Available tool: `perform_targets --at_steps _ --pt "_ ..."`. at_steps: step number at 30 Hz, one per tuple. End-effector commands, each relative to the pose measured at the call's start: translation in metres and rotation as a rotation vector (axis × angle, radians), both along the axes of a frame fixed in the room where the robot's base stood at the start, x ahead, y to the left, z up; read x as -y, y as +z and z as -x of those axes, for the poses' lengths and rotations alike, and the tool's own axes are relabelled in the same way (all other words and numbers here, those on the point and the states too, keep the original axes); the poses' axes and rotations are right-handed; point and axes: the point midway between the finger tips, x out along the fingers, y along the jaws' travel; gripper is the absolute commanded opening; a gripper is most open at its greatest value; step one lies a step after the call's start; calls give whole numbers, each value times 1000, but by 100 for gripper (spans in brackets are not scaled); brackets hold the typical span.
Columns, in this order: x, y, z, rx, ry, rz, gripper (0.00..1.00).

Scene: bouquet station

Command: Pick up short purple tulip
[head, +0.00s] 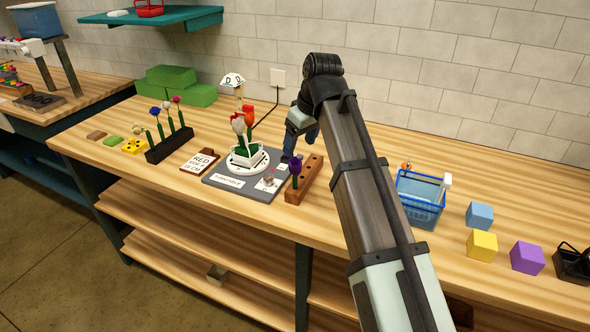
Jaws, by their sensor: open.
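A purple tulip (295,167) with a short green stem stands upright at the front end of a brown wooden holder (309,184). My gripper (288,155) points down beside and just above the purple tulip in the wooden holder. It is open, and I see nothing held. The arm partly hides its fingers, so I cannot tell whether they touch the bloom.
A grey turntable board (230,186) carries a white round base with red and white flowers, left of my gripper. A sign (200,162) lies beside it. A blue basket (420,200) and coloured cubes (482,245) are on the right.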

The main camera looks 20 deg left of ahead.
Motion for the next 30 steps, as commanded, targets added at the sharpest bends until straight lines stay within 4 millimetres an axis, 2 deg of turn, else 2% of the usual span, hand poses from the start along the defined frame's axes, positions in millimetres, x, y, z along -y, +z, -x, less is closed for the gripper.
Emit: perform_targets --at_steps 3,14,25,30 --pt "-4 -15 -1 -2 0 1 70" --pt "-8 -30 -4 -1 1 1 70" --pt "-18 -69 -10 -2 2 0 70" --pt "-20 -76 -11 -1 1 1 70"
